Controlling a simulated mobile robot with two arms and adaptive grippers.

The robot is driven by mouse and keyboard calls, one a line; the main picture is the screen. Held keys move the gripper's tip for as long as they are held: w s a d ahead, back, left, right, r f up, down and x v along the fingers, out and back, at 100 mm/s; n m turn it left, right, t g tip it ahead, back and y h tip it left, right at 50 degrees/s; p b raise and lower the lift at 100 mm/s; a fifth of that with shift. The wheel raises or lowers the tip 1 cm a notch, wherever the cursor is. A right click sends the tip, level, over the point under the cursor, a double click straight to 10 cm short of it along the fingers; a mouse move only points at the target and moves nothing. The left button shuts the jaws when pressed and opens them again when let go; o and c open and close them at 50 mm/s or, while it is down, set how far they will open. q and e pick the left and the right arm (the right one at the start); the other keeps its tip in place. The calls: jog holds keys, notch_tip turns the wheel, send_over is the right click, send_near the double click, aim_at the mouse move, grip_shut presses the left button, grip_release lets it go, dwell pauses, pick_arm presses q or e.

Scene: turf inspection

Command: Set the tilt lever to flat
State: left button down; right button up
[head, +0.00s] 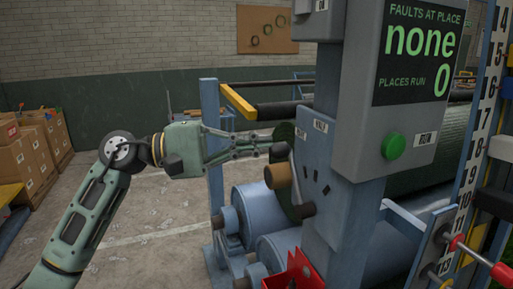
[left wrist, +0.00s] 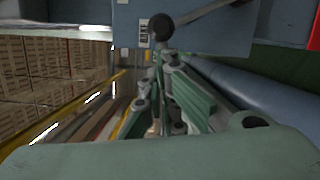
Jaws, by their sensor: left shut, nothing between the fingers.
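The tilt lever (left wrist: 205,16) is a grey bar with a dark ball knob, near the top of the left wrist view. It slants from the knob up to the right across a blue-grey plate with a small white label (left wrist: 145,34). My left gripper (head: 284,149) reaches in from the left in the head view, shut and empty, its tips at the left side of the blue post. In the left wrist view its fingertips (left wrist: 160,50) lie just below the knob; I cannot tell whether they touch it. The lever is mostly hidden by the fingers in the head view. My right gripper is not in view.
The post (head: 345,225) carries a display box (head: 365,110) reading "none" and "0", with a green button (head: 393,146). A brown cylindrical knob (head: 278,176) sits just below my left fingertips. Blue rollers (head: 255,207) lie below. Cardboard boxes (head: 25,165) stand far left.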

pick_arm(q)
jog(key=s+d+r+m+b, duration=0.1)
jog(key=s+m+b, duration=0.2)
jog(key=s+d+r+m+y+b, duration=0.1)
jog(key=s+r+m+b, duration=0.1)
jog(key=s+b, duration=0.1)
jog(key=s+d+r+m+y+b, duration=0.1)
jog(key=s+m+b, duration=0.2)
jog(key=shift+s+d+r+m+b, duration=0.1)
jog(key=shift+d+r+m+b, duration=0.2)
jog(key=shift+d+r+b, duration=0.1)
jog(key=shift+s+d+m+t+y+b, duration=0.15)
jog(key=shift+s+d+m+t+b, duration=0.1)
jog(key=shift+s+m, duration=0.3)
jog(key=shift+s+d+m+t+y+b, duration=0.15)
jog(key=shift+s+d+m, duration=0.15)
jog(key=shift+s, duration=0.35)
jog(key=shift+r, duration=0.1)
